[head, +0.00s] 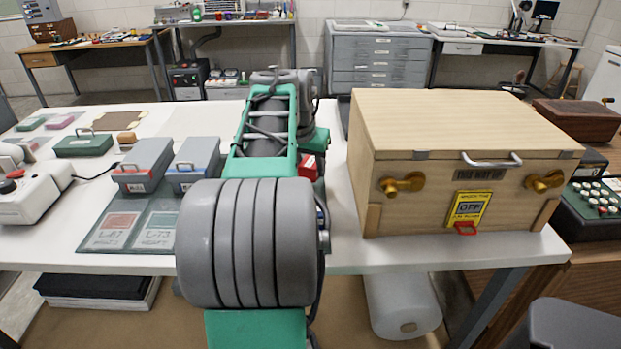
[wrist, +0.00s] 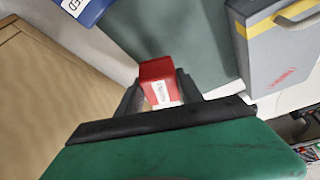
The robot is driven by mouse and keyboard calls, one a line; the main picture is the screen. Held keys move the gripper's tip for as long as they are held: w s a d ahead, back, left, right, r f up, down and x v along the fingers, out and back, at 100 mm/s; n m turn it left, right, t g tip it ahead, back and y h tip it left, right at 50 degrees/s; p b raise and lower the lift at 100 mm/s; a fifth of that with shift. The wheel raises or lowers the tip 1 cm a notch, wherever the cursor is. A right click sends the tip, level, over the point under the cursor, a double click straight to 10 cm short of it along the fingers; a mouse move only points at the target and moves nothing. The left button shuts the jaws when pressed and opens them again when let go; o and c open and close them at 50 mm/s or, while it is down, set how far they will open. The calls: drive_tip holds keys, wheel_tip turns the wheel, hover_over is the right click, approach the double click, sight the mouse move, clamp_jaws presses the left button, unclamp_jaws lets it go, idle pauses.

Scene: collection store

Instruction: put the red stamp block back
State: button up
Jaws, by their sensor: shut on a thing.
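The red stamp block (wrist: 158,80) with a white label sits between the two fingers of my gripper (wrist: 162,92) in the wrist view. The fingers are shut on it. A grey-green surface (wrist: 180,35) lies beyond the block; I cannot tell whether the block touches it. In the head view a red block with a white mark (head: 308,165) shows just right of my arm, and appears to be the same one. My arm hides most of the gripper there.
A grey box with a yellow band (wrist: 285,40) and a blue labelled thing (wrist: 88,8) flank the block. Left of my arm are two grey lidded boxes (head: 143,165) (head: 192,163) and a mat with two marked patches (head: 108,240). A wooden crate (head: 450,135) stands right.

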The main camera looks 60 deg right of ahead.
sight(310, 175)
drive_tip(key=shift+a+x, duration=0.2)
drive_tip(key=shift+x, duration=0.7)
drive_tip(key=shift+a+x, duration=0.2)
drive_tip(key=shift+x, duration=0.7)
drive_tip(key=shift+f+b, duration=0.3)
drive_tip(key=shift+f, duration=0.15)
drive_tip(key=o, duration=1.1)
drive_tip(key=shift+c, duration=0.2)
drive_tip(key=shift+r, duration=0.45)
drive_tip(key=p+v, duration=0.2)
drive_tip(key=v, duration=0.9)
drive_tip(key=shift+a+r, duration=0.15)
drive_tip(key=shift+r, duration=0.15)
